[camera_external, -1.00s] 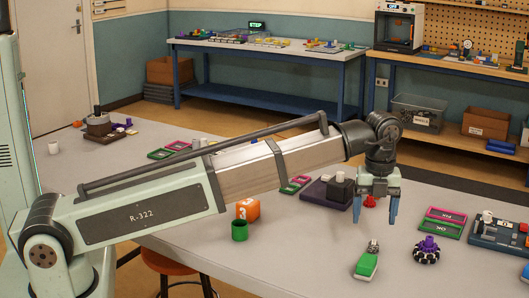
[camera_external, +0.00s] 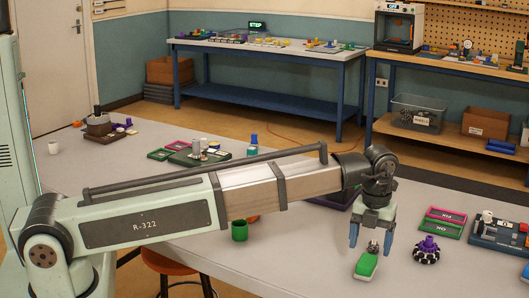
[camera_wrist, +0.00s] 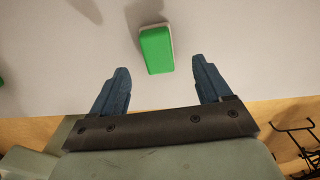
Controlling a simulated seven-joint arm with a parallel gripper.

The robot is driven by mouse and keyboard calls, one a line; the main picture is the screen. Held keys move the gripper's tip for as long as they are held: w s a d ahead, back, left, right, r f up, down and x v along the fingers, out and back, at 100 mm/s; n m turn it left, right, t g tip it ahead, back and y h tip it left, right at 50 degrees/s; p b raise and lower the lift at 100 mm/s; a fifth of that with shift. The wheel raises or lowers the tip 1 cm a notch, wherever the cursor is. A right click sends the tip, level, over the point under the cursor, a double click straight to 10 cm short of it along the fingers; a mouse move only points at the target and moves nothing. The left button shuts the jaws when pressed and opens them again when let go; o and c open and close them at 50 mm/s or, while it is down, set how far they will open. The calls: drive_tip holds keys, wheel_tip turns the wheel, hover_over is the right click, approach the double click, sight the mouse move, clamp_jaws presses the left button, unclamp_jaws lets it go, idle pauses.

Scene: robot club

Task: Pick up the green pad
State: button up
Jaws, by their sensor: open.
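The green pad (camera_external: 366,264) lies on the grey table near its front edge, with a light underside and a small grey knob-like thing at its far end. In the wrist view the green pad (camera_wrist: 156,50) is just beyond the fingertips, roughly midway between them. My gripper (camera_external: 372,240) is open and empty, pointing down above the far end of the pad. Its two blue fingers also show in the wrist view (camera_wrist: 160,76), spread wider than the pad. I cannot tell the exact height of the fingertips above the table.
A black-and-purple knobbed wheel (camera_external: 427,250) stands right of the pad. Pink and green frames (camera_external: 443,222) and a blue-grey device (camera_external: 503,230) lie farther right. A green cup (camera_external: 239,230) stands to the left. Bare table lies between the cup and the pad.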

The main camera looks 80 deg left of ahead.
sight(367, 259)
drive_tip(key=shift+a+f, duration=0.2)
drive_tip(key=shift+f, duration=2.8)
drive_tip(key=c, duration=1.1)
drive_tip(key=shift+r, duration=0.15)
drive_tip(key=shift+c, duration=0.2)
